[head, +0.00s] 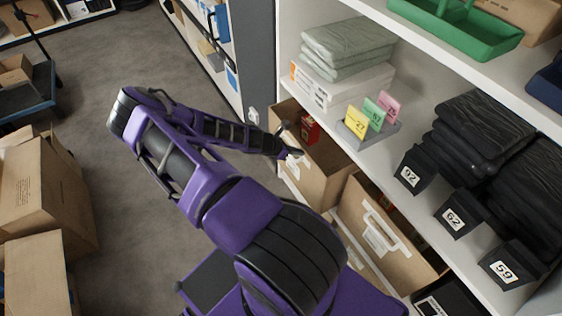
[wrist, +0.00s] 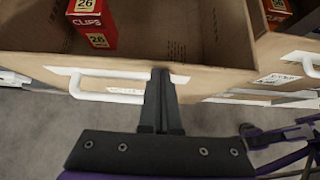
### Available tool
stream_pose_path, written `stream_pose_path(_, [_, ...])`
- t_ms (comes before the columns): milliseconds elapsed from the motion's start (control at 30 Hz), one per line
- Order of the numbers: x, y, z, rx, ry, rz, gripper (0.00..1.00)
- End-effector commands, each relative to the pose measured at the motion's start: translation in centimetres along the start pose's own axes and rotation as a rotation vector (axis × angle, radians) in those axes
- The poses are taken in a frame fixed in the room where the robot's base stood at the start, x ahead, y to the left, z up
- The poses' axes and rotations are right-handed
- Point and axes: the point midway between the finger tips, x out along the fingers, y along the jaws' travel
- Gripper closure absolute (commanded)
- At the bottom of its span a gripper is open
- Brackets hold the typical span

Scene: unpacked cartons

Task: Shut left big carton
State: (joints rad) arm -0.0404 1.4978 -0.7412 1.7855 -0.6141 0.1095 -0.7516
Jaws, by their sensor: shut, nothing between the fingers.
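The left big carton (head: 322,178) is a brown drawer-like box standing out from under the shelf, open at the top. In the wrist view its front wall (wrist: 215,82) crosses the picture, with a white handle (wrist: 108,87) on it. A red clips box (wrist: 91,24) lies inside; it also shows in the head view (head: 308,128). My gripper (wrist: 161,74) is shut and empty. Its fingertips are at the top edge of the front wall, just right of the handle; I cannot tell whether they touch. In the head view my gripper (head: 291,154) is small at the carton.
A second carton (head: 385,240) with a white handle stands out to the right. The shelf above holds number cards (head: 372,115), folded grey cloth (head: 348,45) and black bins (head: 462,212). Stacked cartons (head: 45,200) stand at left. The floor (head: 120,240) between is clear.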

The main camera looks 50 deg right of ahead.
Motion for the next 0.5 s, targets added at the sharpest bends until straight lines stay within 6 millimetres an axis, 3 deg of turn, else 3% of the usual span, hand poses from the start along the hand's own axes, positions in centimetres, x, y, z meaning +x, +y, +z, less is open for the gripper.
stream_pose_path(200, [3.5,-0.2,3.1,0.002,-0.003,-0.004,1.0])
stream_pose_path(500, [5.5,-0.1,5.1,0.0,-0.001,-0.002,1.0])
